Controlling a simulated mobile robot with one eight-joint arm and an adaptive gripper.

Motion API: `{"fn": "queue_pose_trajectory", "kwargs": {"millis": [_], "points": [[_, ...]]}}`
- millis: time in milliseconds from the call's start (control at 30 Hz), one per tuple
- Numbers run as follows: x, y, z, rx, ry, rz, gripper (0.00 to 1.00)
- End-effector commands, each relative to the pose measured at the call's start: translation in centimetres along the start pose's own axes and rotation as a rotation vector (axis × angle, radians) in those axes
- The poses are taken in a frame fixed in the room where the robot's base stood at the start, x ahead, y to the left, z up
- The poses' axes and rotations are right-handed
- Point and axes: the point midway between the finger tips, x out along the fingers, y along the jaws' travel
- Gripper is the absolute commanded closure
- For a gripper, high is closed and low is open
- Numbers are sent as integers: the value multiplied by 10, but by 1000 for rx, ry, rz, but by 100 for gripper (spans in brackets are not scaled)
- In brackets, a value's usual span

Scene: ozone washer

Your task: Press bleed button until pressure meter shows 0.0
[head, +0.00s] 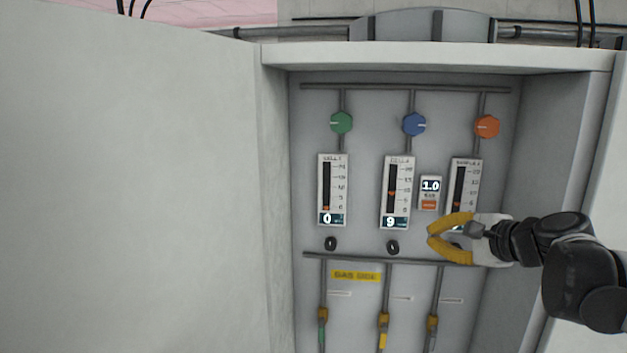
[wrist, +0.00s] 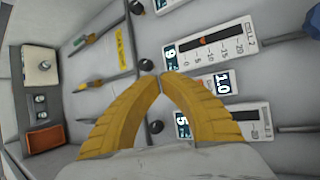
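The pressure meter (head: 430,185) is a small white unit reading 1.0, between the middle and right flow gauges. Its orange bleed button (head: 429,204) is just below the reading. My gripper (head: 430,234) has yellow fingers and is in front of the panel, below the bleed button. Its fingertips are together with nothing visible between them. In the wrist view the gripper (wrist: 160,76) points at the panel, and the meter (wrist: 222,84) shows to the right of the fingertips. I cannot tell how far the fingertips are from the panel.
The left gauge (head: 332,190) reads 0 and the middle gauge (head: 396,192) reads 9. My gripper partly covers the right gauge (head: 465,182). Green (head: 341,123), blue (head: 414,124) and orange (head: 486,127) knobs sit above. Cabinet side walls (head: 560,150) border the recess.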

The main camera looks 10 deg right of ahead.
Motion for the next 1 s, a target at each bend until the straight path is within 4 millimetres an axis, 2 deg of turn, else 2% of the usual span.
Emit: {"fn": "queue_pose_trajectory", "kwargs": {"millis": [33,100,567,1000], "points": [[-2,-7,-2,12,2,-7,100],[-3,-10,-5,21,3,-14,100],[1,-11,-7,23,2,-15,100],[46,-35,-31,23,1,-15,100]]}}
